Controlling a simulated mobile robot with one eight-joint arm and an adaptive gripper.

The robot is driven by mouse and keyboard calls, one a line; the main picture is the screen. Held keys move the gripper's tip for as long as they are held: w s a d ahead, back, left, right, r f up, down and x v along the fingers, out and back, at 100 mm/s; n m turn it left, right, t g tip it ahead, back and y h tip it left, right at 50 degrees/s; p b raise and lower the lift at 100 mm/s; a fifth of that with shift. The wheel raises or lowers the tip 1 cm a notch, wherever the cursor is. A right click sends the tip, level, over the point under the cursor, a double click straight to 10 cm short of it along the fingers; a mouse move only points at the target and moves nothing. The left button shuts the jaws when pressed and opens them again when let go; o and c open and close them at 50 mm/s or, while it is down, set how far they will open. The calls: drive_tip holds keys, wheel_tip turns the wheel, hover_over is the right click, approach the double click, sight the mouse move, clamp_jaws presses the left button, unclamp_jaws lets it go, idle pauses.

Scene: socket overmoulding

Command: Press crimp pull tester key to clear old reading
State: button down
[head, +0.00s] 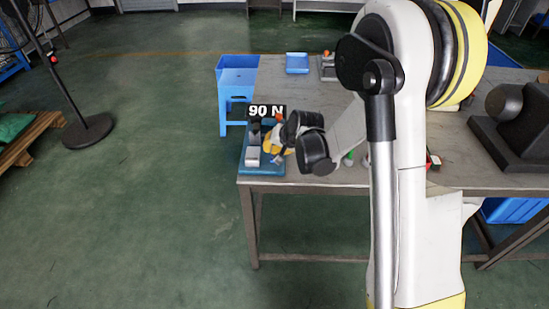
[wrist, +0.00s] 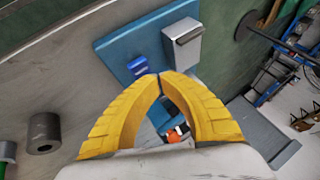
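The crimp pull tester (head: 262,167) stands on the left front corner of the table, with a blue base and a grey block. Its black display (head: 267,111) reads 90 N. In the wrist view, the blue base (wrist: 117,45) carries the grey block (wrist: 183,42) and a small raised blue piece (wrist: 138,67), which may be the key. My gripper (wrist: 160,76) has its yellow fingertips together, just beside that blue piece in the picture. Contact cannot be told. In the head view my gripper (head: 274,140) is over the tester and partly hides it.
The grey table (head: 330,178) extends right, with a dark grey fixture (head: 520,130) at its right end. A blue stool-like stand (head: 236,90) is by the table's left side. A blue tray (head: 297,63) lies at the back.

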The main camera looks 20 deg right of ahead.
sight(272, 156)
drive_tip(key=shift+f, duration=0.15)
idle(0.5)
drive_tip(key=shift+f+b, duration=0.3)
drive_tip(key=shift+b, duration=0.15)
drive_tip(key=shift+f+b, duration=0.45)
drive_tip(key=shift+f, duration=0.05)
idle(0.6)
drive_tip(key=shift+r, duration=0.15)
drive_tip(key=shift+r+p, duration=0.6)
drive_tip(key=shift+r, duration=0.2)
drive_tip(key=shift+r+p, duration=1.75)
drive_tip(key=shift+r, duration=0.85)
